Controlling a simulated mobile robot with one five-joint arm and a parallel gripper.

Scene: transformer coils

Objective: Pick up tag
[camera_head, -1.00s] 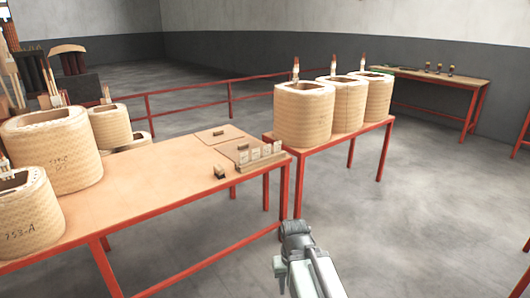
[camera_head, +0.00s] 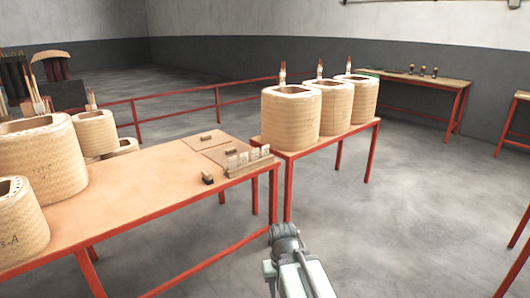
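Several small pale tags (camera_head: 243,158) stand in a row on a wooden holder (camera_head: 250,168) at the right end of the long table. A small dark block with a light top (camera_head: 207,177) sits just left of the holder. My arm shows at the bottom, right of the table's end and over the floor. Its end, my gripper (camera_head: 284,232), is seen from behind, apart from the tags. Its fingers are hidden, so I cannot tell whether it is open or holds anything.
Large wrapped coils (camera_head: 45,155) stand on the left of the long table (camera_head: 140,195). Three more coils (camera_head: 290,118) stand on a second red-legged table (camera_head: 330,144). A far table (camera_head: 420,79) holds small items. The floor (camera_head: 400,215) at right is clear.

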